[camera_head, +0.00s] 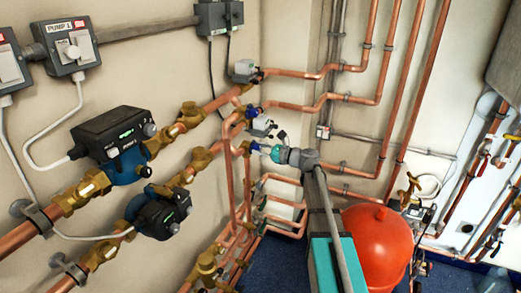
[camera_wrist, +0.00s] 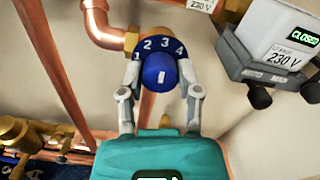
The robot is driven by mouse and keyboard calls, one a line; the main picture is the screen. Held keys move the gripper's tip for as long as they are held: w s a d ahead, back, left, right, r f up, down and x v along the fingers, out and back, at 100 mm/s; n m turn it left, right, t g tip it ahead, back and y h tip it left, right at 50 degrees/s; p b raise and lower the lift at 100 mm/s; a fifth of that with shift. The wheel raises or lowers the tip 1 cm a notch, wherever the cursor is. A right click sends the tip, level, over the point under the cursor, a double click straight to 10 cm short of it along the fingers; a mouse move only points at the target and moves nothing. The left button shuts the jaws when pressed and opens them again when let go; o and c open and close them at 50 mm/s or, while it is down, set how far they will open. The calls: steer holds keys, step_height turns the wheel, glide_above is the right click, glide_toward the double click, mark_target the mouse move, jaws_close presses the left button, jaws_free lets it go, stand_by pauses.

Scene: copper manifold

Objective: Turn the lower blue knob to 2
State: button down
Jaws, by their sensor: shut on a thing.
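The lower blue knob (camera_wrist: 158,74) sits at the centre of the wrist view, in front of a blue dial plate (camera_wrist: 161,42) marked 1, 2, 3, 4. A small white mark shows on the knob's front face; I cannot tell which number it is set to. My gripper (camera_wrist: 160,77) is shut on the knob, one grey finger on its left side and one on its right. In the head view my gripper (camera_head: 263,148) reaches the lower valve on the copper pipes, and the knob is mostly hidden there. An upper blue knob (camera_head: 252,112) shows above it.
A white actuator box (camera_wrist: 280,45) reading CLOSED and 230 V is close on the right in the wrist view. Copper pipes (camera_wrist: 52,70) run on the left. In the head view, a red vessel (camera_head: 377,245) stands right of my arm and pumps (camera_head: 120,145) are left.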

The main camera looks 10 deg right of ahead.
steer(key=n, duration=0.7)
steer(key=shift+s+a, duration=0.1)
steer(key=shift+a, duration=0.05)
stand_by(0.4)
steer(key=shift+c, duration=1.5)
jaws_free()
steer(key=shift+d, duration=0.2)
steer(key=shift+s+d, duration=0.2)
steer(key=v, duration=1.1)
steer(key=shift+s, duration=0.1)
